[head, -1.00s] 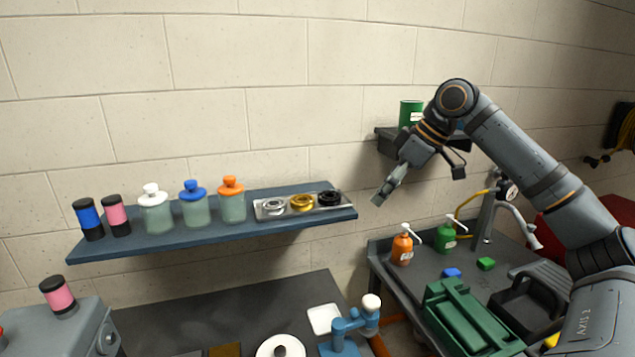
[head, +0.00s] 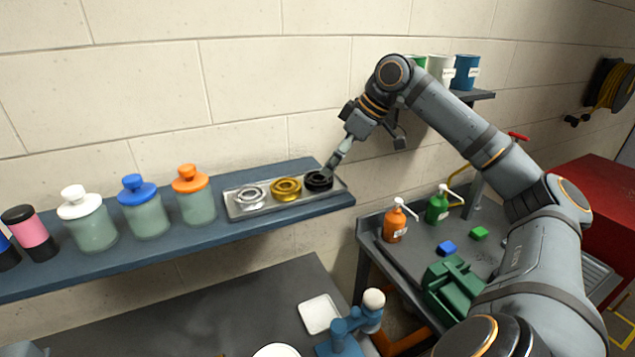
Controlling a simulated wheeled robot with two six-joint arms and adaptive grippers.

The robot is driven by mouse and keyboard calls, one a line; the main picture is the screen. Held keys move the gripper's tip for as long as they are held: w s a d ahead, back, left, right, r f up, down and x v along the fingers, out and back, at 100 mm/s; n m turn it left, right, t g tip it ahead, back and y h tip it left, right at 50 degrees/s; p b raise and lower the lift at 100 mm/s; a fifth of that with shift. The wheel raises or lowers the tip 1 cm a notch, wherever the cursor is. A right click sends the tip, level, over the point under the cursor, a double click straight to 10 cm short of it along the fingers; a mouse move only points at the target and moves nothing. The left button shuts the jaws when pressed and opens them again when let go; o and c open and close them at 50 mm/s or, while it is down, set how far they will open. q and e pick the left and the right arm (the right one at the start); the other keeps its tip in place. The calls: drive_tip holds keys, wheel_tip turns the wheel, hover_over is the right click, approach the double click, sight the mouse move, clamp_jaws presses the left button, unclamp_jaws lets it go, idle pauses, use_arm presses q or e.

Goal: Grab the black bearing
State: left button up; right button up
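The black bearing (head: 318,181) lies at the right end of a metal tray (head: 238,213) on the blue wall shelf. A gold bearing (head: 286,188) and a silver bearing (head: 249,197) lie to its left in the same tray. My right gripper (head: 327,172) points down at the black bearing, with its fingertips at or just above the bearing's rim. The fingers look close together and overlap the bearing, so I cannot tell whether they grip it. My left gripper is out of view.
Jars with white, blue and orange (head: 190,178) lids stand on the shelf left of the tray. A higher shelf with cans (head: 465,72) is behind my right arm. Below right, a bench holds an orange pump bottle (head: 396,222) and a green one (head: 438,206).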

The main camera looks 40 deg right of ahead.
drive_tip(key=shift+w+a+f+p, duration=0.25)
drive_tip(key=shift+a+f+p, duration=0.2)
drive_tip(key=shift+p, duration=0.05)
drive_tip(key=p+x, duration=0.1)
drive_tip(key=x, duration=0.2)
drive_tip(key=shift+f, duration=0.1)
drive_tip(key=shift+w+f, duration=0.15)
drive_tip(key=shift+w, duration=0.05)
drive_tip(key=shift+s, duration=0.15)
drive_tip(key=c, duration=1.5)
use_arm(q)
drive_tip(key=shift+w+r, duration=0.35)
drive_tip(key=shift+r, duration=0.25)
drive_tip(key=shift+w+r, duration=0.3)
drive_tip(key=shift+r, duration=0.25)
use_arm(e)
drive_tip(key=shift+r, duration=0.2)
